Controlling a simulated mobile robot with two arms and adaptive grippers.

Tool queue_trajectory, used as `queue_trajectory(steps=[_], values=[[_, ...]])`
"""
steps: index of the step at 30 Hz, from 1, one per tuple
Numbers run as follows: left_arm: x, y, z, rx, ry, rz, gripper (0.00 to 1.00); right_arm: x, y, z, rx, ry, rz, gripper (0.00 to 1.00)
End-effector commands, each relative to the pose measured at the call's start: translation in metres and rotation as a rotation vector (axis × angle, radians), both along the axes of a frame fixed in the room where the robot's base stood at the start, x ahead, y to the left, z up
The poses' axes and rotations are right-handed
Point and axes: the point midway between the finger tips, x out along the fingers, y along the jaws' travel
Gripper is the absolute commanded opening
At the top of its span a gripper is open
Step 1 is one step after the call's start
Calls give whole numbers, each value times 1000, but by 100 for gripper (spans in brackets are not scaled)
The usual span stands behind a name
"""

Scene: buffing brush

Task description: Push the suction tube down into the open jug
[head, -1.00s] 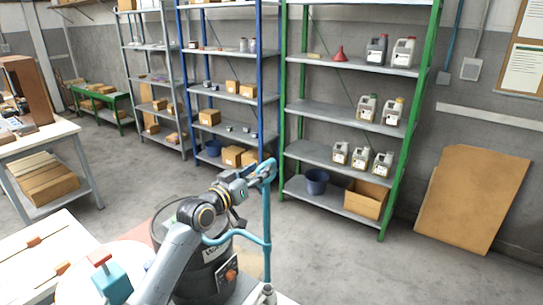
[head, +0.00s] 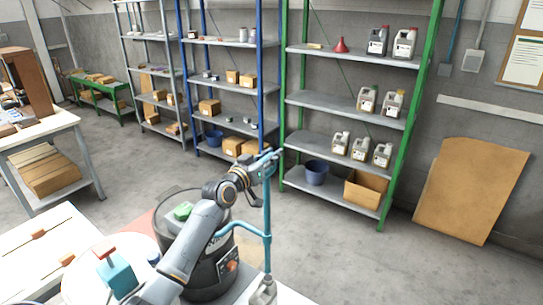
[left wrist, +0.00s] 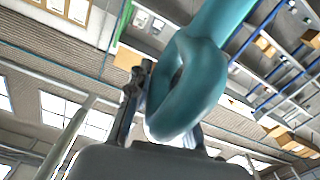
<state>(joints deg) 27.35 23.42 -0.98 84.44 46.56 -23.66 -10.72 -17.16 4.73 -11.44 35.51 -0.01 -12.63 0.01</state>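The teal suction tube (head: 267,215) stands upright, with a side hose bending left towards the drum. Its lower end comes down at the pale jug (head: 264,291) at the bottom edge; whether it is inside the neck is too small to tell. My left gripper (head: 268,164) is at the tube's top end. In the left wrist view the tube's teal loop (left wrist: 205,85) lies across my left gripper (left wrist: 165,105). One finger is beside the loop and the other is partly hidden behind it, so the grip is unclear. My right gripper is out of view.
A dark drum (head: 205,278) with a green item on top (head: 183,212) stands just left of the tube, behind my left arm. A white bench (head: 40,245) is at the lower left. Green shelving (head: 345,100) with jugs stands behind, beyond clear floor.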

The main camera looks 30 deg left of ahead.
Motion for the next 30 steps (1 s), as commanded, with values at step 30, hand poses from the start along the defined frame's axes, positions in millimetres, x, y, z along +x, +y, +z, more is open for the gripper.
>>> queue_trajectory(steps=[30], values=[[0, -2, -167, -3, 7, -5, 0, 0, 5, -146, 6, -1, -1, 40]])
